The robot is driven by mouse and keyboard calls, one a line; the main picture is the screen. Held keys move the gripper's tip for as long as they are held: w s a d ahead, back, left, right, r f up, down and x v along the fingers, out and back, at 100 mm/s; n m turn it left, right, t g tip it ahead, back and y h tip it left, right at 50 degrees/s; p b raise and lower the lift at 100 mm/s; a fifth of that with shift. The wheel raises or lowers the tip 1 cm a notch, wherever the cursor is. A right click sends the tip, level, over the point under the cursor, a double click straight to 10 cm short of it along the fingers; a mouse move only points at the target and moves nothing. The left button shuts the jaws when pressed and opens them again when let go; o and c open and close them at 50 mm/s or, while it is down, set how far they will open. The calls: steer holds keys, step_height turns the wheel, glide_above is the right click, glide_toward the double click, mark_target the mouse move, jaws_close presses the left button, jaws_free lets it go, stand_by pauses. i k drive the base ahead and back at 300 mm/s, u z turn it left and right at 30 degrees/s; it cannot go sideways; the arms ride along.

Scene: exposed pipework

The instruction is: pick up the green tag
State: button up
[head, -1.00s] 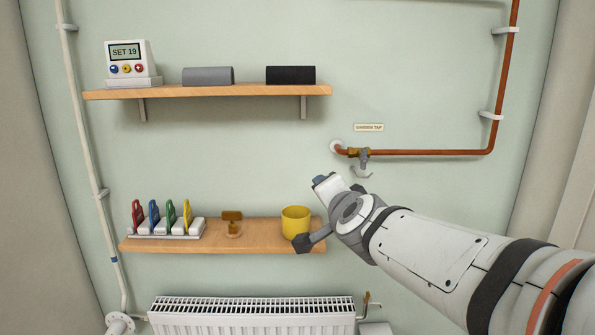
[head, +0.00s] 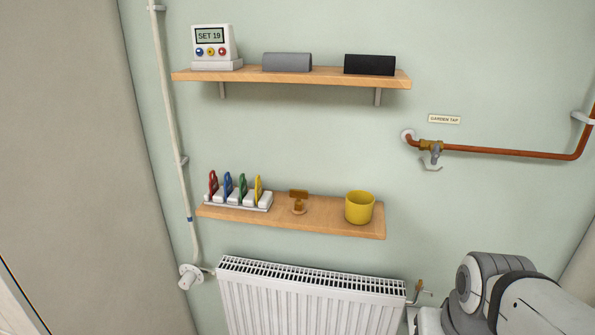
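The green tag (head: 243,188) stands upright in a white rack (head: 237,207) at the left end of the lower wooden shelf (head: 325,228). It is third from the left, between a blue tag (head: 228,186) and a yellow tag (head: 258,189). A red tag (head: 213,184) is at the far left of the row. The foot of the green tag is partly hidden by the rack. My arm shows at the bottom right, well away from the tags. My gripper is not visible.
A small brown stand (head: 299,203) and a yellow cup (head: 359,208) are on the same shelf. A radiator (head: 310,300) is below. Copper pipe (head: 510,152) runs at right.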

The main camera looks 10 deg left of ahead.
mark_target(243, 190)
steer(key=z, duration=0.1)
steer(key=k, duration=0.5)
steer(key=u, duration=0.65)
steer(key=i, duration=1.15)
steer(key=u, duration=0.15)
